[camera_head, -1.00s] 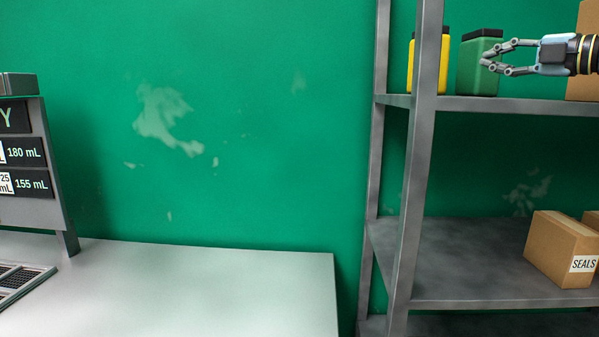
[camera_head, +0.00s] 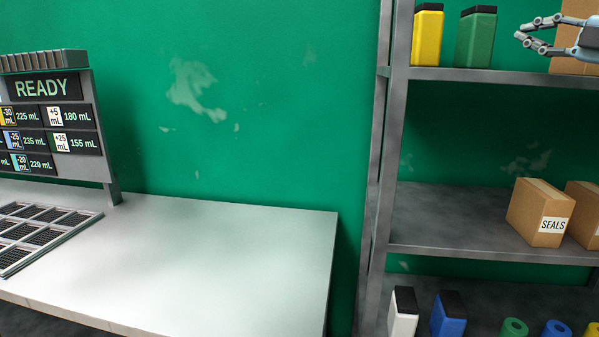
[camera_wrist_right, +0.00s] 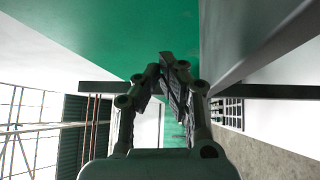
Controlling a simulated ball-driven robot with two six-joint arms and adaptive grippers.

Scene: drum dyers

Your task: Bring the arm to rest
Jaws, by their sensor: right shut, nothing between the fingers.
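My right gripper (camera_head: 524,38) is at the upper right of the head view, in front of the shelf unit's upper level. It is shut and empty, with its fingers pointing left. In the right wrist view the fingers (camera_wrist_right: 168,75) come together with nothing between them. A green container (camera_head: 476,38) and a yellow container (camera_head: 427,36), both with black tops, stand on the upper shelf to the left of the gripper. The gripper appears apart from them. My left gripper is not in view.
A grey shelf unit (camera_head: 480,76) fills the right side, with a SEALS box (camera_head: 540,214) on its middle level. White (camera_head: 402,316) and blue (camera_head: 448,318) containers stand low down. The table (camera_head: 220,260) is clear right of a grid tray (camera_head: 40,232); a READY board (camera_head: 50,125) stands behind.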

